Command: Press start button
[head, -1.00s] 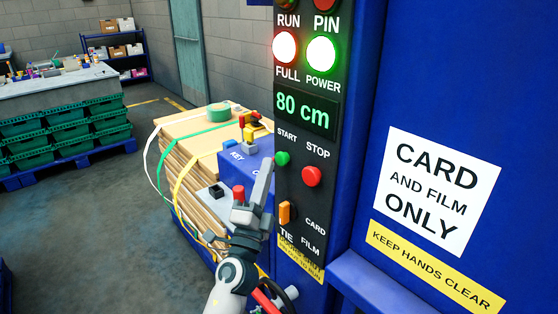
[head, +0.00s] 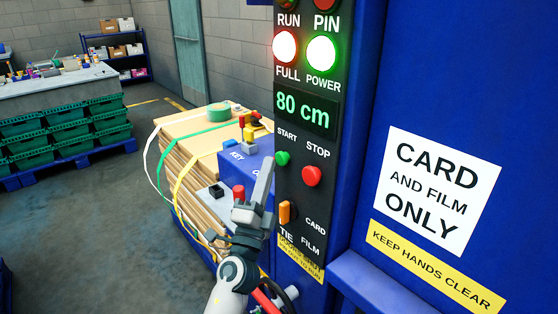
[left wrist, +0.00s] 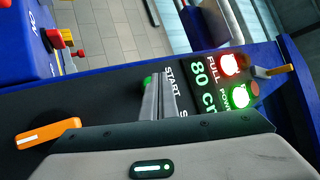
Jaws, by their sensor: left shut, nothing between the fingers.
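The green start button (head: 282,158) sits on the dark control panel (head: 318,205), under the START label and left of the red stop button (head: 311,176). My left gripper (head: 268,166) is shut and empty, its fingers pointing up just left of the start button in the head view. In the left wrist view the shut fingers (left wrist: 158,92) reach over the panel, and the green start button (left wrist: 148,80) shows partly behind their tips. I cannot tell whether they touch it. My right gripper is not in view.
An orange selector (head: 285,213) sits below the buttons. The display (head: 306,111) reads 80 cm; the FULL lamp (head: 285,47) and green POWER lamp (head: 321,54) are lit. A blue key box (head: 243,168) and strapped cardboard stack (head: 190,165) stand left of the panel.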

